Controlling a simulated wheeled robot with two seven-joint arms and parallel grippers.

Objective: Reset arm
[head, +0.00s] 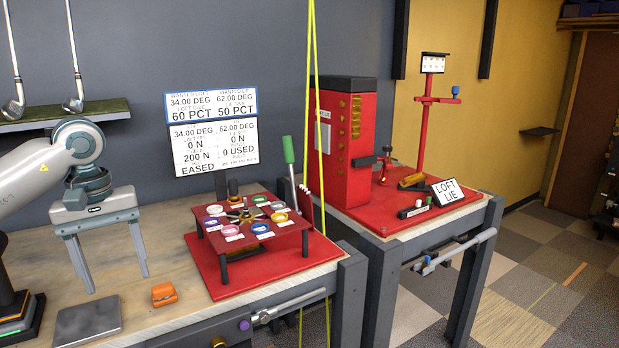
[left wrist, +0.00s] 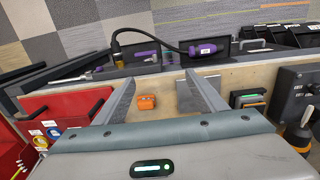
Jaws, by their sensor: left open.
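My left arm comes in from the left in the head view. Its gripper (head: 117,283) points down over the workbench (head: 185,275), with its two fingers wide apart and nothing between them. In the left wrist view the open fingers (left wrist: 160,82) reach towards the bench. A small orange block (head: 164,294) lies on the bench to the right of the fingers in the head view; it also shows in the left wrist view (left wrist: 147,102). A flat grey plate (head: 88,321) lies in front of the gripper. My right gripper is not in view.
A red stand (head: 222,279) with several coloured discs and a green-handled tool (head: 288,150) stands right of the gripper. A red machine (head: 348,140) stands on the farther bench.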

